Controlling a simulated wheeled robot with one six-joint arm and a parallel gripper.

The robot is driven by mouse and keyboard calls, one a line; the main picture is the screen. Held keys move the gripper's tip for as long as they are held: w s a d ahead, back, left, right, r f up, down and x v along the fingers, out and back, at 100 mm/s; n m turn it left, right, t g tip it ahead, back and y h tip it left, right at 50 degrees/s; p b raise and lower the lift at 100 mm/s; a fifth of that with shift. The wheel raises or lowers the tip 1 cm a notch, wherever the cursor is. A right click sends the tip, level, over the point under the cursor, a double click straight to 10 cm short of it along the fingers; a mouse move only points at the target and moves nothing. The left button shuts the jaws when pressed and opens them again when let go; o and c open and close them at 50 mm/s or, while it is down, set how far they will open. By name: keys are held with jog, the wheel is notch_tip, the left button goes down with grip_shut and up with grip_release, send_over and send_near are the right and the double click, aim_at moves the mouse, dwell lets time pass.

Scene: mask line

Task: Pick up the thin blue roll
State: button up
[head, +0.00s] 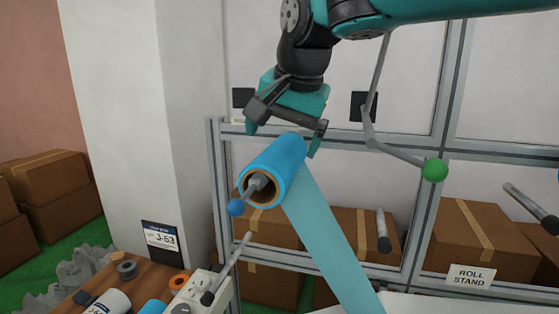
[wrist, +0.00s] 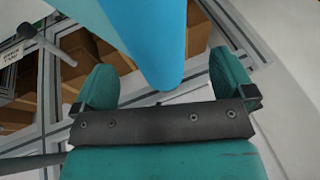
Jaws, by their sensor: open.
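A blue roll (head: 277,160) with a brown core sits on a grey spindle with a blue ball end. A pale blue sheet (head: 335,245) runs down from it to the lower right. My gripper (head: 282,140) is open just above and behind the roll, its fingers spread to either side. In the wrist view the roll (wrist: 150,40) reaches down between the open fingers of my gripper (wrist: 165,80); I cannot tell whether they touch it. Another blue roll (head: 152,306) is partly cut off on the wooden table, so I cannot tell which is the thin one.
A metal frame with a rail (head: 400,143) stands behind, with cardboard boxes (head: 480,235) on its shelves. A green-ended rod (head: 434,170) and a bare spindle (head: 383,230) stick out to the right. The wooden table (head: 92,288) holds a white roll, tape and a power strip.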

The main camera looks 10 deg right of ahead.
aim_at(282, 149)
jog(key=p+x, duration=0.1)
jog(key=x, duration=0.1)
jog(key=p+x, duration=0.1)
jog(key=x, duration=0.2)
jog(key=shift+d+f+p, duration=0.15)
jog(key=shift+d+p, duration=0.1)
jog(key=shift+p, duration=0.05)
jog(key=shift+c, duration=0.5)
jog(key=c, duration=0.9)
jog(key=shift+o, duration=0.2)
